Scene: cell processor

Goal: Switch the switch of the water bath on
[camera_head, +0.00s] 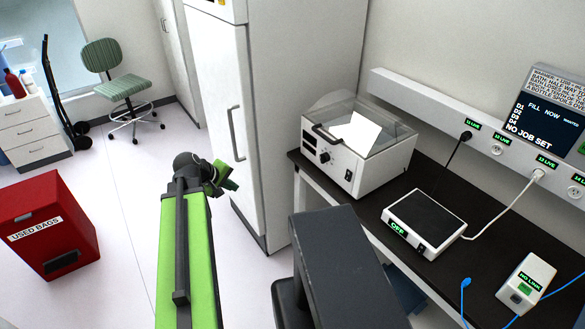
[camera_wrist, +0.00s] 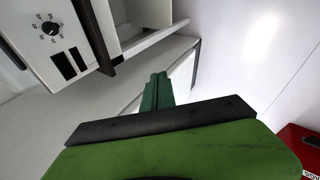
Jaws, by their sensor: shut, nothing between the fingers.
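The water bath (camera_head: 358,158) is a white box with a clear lid on the dark bench, in the middle right of the head view. Its front panel carries a round knob (camera_head: 325,157) and dark switch parts. In the wrist view a white panel at upper left shows a dial knob (camera_wrist: 48,29) and two black rectangles (camera_wrist: 70,62); the switch position cannot be read. My gripper (camera_head: 226,180) is left of the bath and apart from it, in front of the tall white cabinet. Its green fingers (camera_wrist: 157,85) are together and empty in the wrist view.
The tall white cabinet (camera_head: 213,95) stands behind my gripper. On the bench (camera_head: 440,190) lies a flat device reading OFF (camera_head: 424,222), with a small white box (camera_head: 526,284) at right. A red bin (camera_head: 48,225) stands at left on open floor.

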